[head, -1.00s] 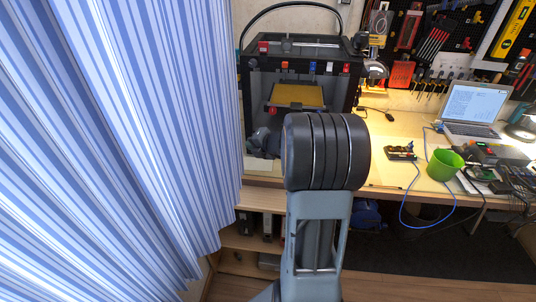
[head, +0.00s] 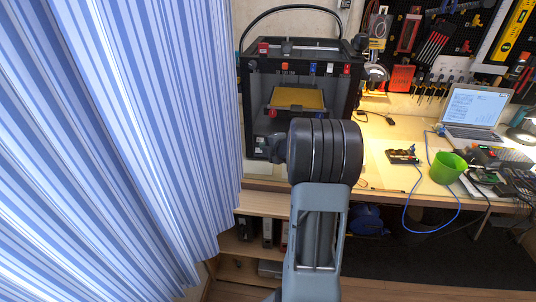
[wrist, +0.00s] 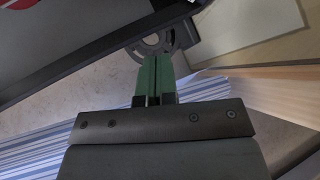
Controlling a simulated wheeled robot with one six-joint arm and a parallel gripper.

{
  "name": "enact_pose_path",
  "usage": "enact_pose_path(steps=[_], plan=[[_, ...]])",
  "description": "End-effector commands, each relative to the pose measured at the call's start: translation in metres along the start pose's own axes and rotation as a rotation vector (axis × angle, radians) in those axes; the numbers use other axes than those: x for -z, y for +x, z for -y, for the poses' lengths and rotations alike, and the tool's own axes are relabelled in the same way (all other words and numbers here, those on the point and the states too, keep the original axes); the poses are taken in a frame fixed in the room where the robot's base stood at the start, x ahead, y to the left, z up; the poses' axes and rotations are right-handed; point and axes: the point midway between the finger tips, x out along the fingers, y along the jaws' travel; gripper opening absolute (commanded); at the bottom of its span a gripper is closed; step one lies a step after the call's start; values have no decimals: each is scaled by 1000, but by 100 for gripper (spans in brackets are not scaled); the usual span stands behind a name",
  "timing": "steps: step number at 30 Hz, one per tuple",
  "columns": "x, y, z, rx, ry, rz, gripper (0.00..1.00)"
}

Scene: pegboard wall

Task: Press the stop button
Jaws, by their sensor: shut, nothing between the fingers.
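A black-framed 3D printer (head: 302,55) stands at the back left of the bench in the head view. Its front carries a red round part (head: 272,113) low on the left, a red block (head: 263,48) at the top left, and small orange, blue, white and red pieces along the upper bar. I cannot tell which is the stop button. In the wrist view my gripper (wrist: 155,62) has its green fingers together and empty, in front of a grey ring (wrist: 152,44). A red patch (wrist: 20,4) on a dark panel is cut off at the top left. My arm hides the gripper in the head view.
A striped blue curtain (head: 110,140) hangs close on the left. The workbench (head: 385,170) holds a green cup (head: 447,167), a laptop (head: 474,110) and a small circuit device (head: 403,157) with a blue cable. Shelves (head: 262,205) lie below the printer.

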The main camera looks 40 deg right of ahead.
Motion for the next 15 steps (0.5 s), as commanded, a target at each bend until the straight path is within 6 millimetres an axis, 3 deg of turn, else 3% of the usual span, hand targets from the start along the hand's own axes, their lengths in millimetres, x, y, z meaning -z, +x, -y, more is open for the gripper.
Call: enact_pose_path(steps=[6, 15], plan=[[-15, 22, 20, 1, 1, 1, 0], [-29, 40, 30, 1, 1, 0, 0]])
